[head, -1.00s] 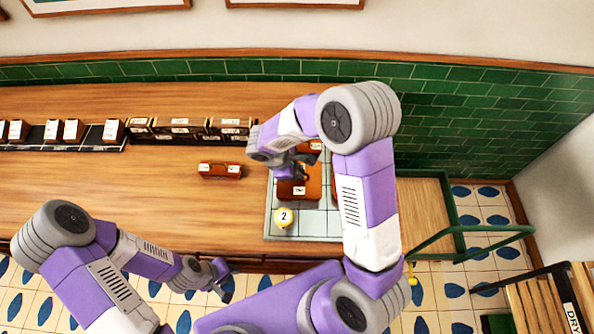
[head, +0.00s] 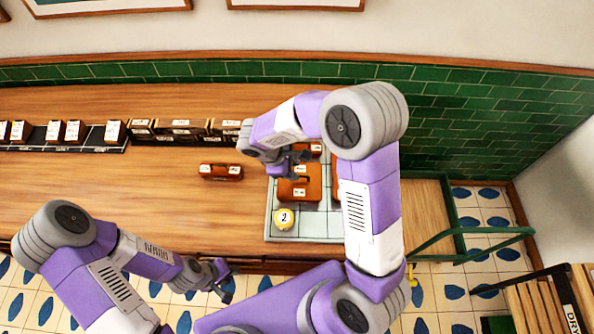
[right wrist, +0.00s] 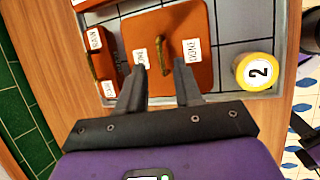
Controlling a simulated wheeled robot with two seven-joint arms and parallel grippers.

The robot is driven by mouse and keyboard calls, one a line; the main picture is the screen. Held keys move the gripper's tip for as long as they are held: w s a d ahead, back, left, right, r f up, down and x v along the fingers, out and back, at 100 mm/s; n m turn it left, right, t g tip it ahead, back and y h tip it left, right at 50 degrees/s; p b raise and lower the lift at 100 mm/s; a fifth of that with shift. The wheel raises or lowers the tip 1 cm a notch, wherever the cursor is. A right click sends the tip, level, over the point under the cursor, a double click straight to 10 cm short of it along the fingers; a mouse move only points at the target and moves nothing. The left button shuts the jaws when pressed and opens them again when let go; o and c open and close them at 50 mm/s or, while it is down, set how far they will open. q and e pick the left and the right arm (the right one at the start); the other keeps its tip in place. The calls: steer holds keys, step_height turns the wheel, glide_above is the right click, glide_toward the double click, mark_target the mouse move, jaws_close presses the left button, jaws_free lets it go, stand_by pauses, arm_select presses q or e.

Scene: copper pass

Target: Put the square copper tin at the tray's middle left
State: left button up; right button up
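The square copper tin (head: 299,194) has white labels and a brass handle. It sits flat in the grey-tiled tray (head: 283,233), at the middle of its left side. It also shows in the right wrist view (right wrist: 207,75). My right gripper (head: 294,166) is beside and above the tin. In the right wrist view its fingers (right wrist: 160,66) are apart, with the handle between and just beyond the fingertips and no grip visible. My left gripper (head: 228,280) hangs empty in front of the counter, its fingers apart.
A yellow round tin marked 2 (head: 285,218) stands at the tray's front left. A narrow copper tin (right wrist: 103,64) is behind the square one. Another copper tin lies on the counter left of the tray (head: 220,171). Racked boxes (head: 72,131) line the back.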

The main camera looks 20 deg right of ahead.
steer(key=v, duration=0.8)
steer(key=shift+p, duration=0.3)
